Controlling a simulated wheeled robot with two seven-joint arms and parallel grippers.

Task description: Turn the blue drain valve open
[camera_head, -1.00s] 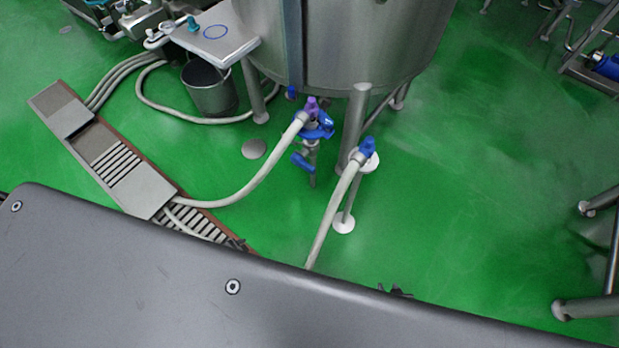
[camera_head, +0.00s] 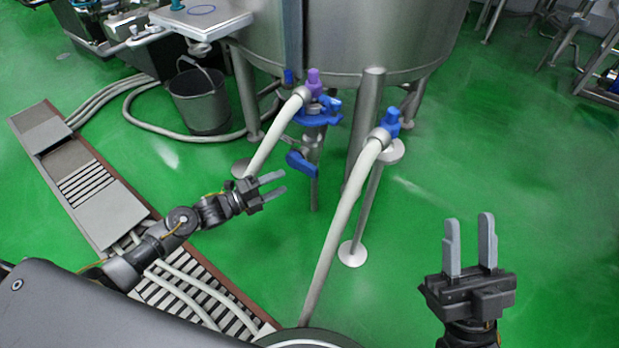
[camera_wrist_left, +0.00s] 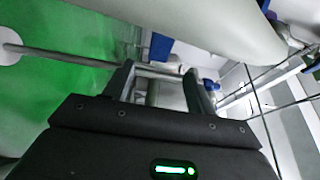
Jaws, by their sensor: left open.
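A blue valve handle (camera_head: 302,162) sits low on the vertical pipe under the steel tank, angled down to the right. Above it is a larger blue valve part (camera_head: 318,113) with a purple cap (camera_head: 314,80) and a pale hose. My left gripper (camera_head: 284,182) is open and empty, just below and left of the low blue handle, its fingers pointing right, apart from it. In the left wrist view, its open fingers (camera_wrist_left: 160,80) face blue parts (camera_wrist_left: 160,46) and a large pale hose. My right gripper (camera_head: 469,222) is open and empty, far to the right, fingers pointing up.
The steel tank (camera_head: 350,38) stands above on legs. A pale hose (camera_head: 340,225) runs down from a blue fitting (camera_head: 391,122) on a stand, between my two grippers. A bucket (camera_head: 200,100) stands at left. The green floor at right is free.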

